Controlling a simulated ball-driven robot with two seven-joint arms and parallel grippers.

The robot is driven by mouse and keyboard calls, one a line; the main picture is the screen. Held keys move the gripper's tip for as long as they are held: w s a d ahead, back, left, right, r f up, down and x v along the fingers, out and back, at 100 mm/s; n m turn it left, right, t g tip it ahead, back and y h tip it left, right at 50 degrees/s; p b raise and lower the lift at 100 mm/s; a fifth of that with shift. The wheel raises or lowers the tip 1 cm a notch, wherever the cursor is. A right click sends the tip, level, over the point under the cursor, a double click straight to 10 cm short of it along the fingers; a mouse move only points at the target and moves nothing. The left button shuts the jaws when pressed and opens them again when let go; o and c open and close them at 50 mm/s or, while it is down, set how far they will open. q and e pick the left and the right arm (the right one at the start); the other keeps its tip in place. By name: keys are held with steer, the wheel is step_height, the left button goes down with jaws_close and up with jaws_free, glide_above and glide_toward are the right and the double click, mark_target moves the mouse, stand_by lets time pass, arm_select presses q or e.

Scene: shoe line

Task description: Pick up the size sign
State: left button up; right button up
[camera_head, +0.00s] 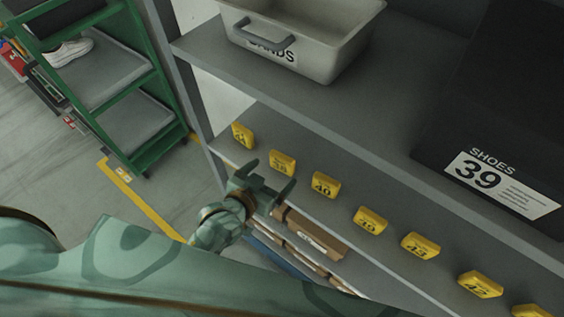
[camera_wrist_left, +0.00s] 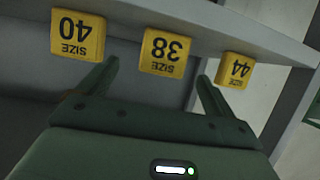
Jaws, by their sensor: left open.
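Several yellow size signs stand in a row on the grey shelf. In the head view they include the 44 sign (camera_head: 242,135), the 38 sign (camera_head: 282,163) and the 40 sign (camera_head: 326,184). The left wrist view shows the 40 sign (camera_wrist_left: 77,36), 38 sign (camera_wrist_left: 164,52) and 44 sign (camera_wrist_left: 236,69) upside down. My left gripper (camera_head: 268,177) is open and empty in front of the shelf near the 38 sign. In the wrist view the 38 sign appears between and beyond the fingertips (camera_wrist_left: 158,72), apart from them. My right gripper is not in view.
More signs, such as one marked 43 (camera_head: 420,245), continue to the right. A pale bin (camera_head: 345,50) and a black shoe box (camera_head: 500,90) sit on the shelving above. Brown boxes (camera_head: 313,236) lie below the sign shelf. A green rack (camera_head: 160,140) stands at the left.

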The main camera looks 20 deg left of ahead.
mark_target(285, 157)
arm_select(q)
steer(key=x, duration=0.7)
steer(key=r+x, duration=0.1)
steer(key=shift+w+a+f, duration=0.15)
steer(key=shift+w+f, duration=0.05)
steer(key=shift+w, duration=0.45)
steer(key=shift+s, duration=0.1)
steer(key=shift+c, duration=0.6)
steer(key=c, duration=1)
